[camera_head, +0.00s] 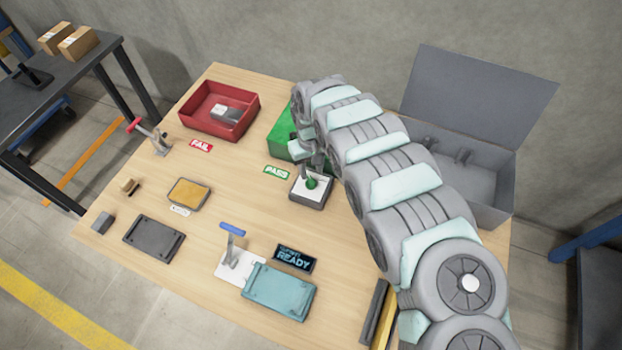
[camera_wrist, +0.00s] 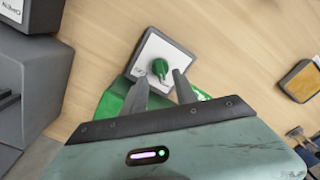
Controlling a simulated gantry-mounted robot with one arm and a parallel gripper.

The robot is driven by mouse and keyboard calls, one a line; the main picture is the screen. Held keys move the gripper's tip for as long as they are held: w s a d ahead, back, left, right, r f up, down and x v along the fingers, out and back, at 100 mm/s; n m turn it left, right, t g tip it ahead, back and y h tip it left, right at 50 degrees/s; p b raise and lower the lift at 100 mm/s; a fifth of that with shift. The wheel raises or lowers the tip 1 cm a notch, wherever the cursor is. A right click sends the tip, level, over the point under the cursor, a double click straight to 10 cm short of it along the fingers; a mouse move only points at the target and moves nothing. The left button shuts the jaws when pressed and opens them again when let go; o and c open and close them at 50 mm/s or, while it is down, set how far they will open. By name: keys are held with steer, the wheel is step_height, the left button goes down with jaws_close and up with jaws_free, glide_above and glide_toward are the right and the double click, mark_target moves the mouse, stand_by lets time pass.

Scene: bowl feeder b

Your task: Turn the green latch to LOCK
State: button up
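The green latch (camera_head: 312,182) is a small knob on the white top plate (camera_head: 323,188) of a dark box right of the table's middle. In the wrist view the latch (camera_wrist: 160,69) stands near the middle of the white plate (camera_wrist: 150,50), with small lettering on the plate that I cannot read clearly. My gripper (camera_wrist: 160,77) is open, with its two dark fingers apart on either side of the latch's near end. I cannot tell whether either finger touches it. In the head view my gripper (camera_head: 316,166) is close above the latch, partly hidden by my arm.
A green bin (camera_head: 283,135) stands just behind, beside the PASS label (camera_head: 276,173). A grey box with a raised lid (camera_head: 475,95) is at the right. A READY display (camera_head: 293,258), a blue-handled clamp (camera_head: 232,240) and a teal fixture (camera_head: 280,290) lie in front. A red bin (camera_head: 190,120) is at back left.

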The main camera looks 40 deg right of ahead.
mark_target(311, 180)
steer(key=shift+f+b, duration=0.6)
steer(key=shift+f, duration=1.6)
jaws_close()
